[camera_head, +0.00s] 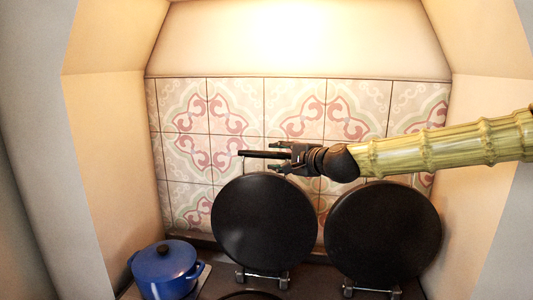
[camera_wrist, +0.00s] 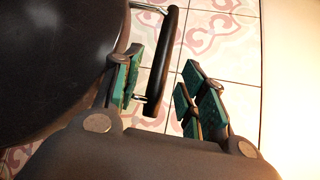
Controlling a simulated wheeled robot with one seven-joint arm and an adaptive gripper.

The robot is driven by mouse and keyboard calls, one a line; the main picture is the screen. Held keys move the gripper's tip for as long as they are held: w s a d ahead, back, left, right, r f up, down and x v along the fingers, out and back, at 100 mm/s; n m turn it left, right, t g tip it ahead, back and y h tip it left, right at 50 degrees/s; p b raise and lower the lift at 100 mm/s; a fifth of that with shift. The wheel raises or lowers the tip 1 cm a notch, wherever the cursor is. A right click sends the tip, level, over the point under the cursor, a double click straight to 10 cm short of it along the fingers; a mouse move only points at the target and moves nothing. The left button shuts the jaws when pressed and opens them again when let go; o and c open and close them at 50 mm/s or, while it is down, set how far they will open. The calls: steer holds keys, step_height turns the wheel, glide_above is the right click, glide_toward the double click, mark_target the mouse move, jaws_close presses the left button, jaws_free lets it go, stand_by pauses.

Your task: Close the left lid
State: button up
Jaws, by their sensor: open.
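The left lid (camera_head: 262,222) is a round black disc, raised upright on its hinge against the tiled wall. Its dark bar handle (camera_head: 252,153) sticks out just above its top edge. In the wrist view, the lid (camera_wrist: 50,60) fills the left side, and the handle (camera_wrist: 163,58) with its metal brackets runs between the fingers. My gripper (camera_head: 281,156) is at the top of this lid, pointing left. It is open, with its green finger pads (camera_wrist: 166,92) on either side of the handle. The handle is close to the left pads and apart from the right ones.
A matching right lid (camera_head: 383,232) stands upright beside it, below my arm. A blue pot (camera_head: 166,270) with a lid sits on the stove at front left. The tiled wall (camera_head: 230,110) is close behind, and slanted alcove walls close in both sides.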

mark_target(270, 155)
steer(key=shift+w+a, duration=0.3)
steer(key=shift+w, duration=0.2)
steer(key=shift+w+a+p, duration=0.15)
steer(key=shift+a+p, duration=0.15)
steer(key=shift+p, duration=0.05)
steer(key=shift+p+x, duration=0.75)
steer(key=shift+x, duration=1.45)
steer(key=shift+f, duration=0.15)
jaws_close()
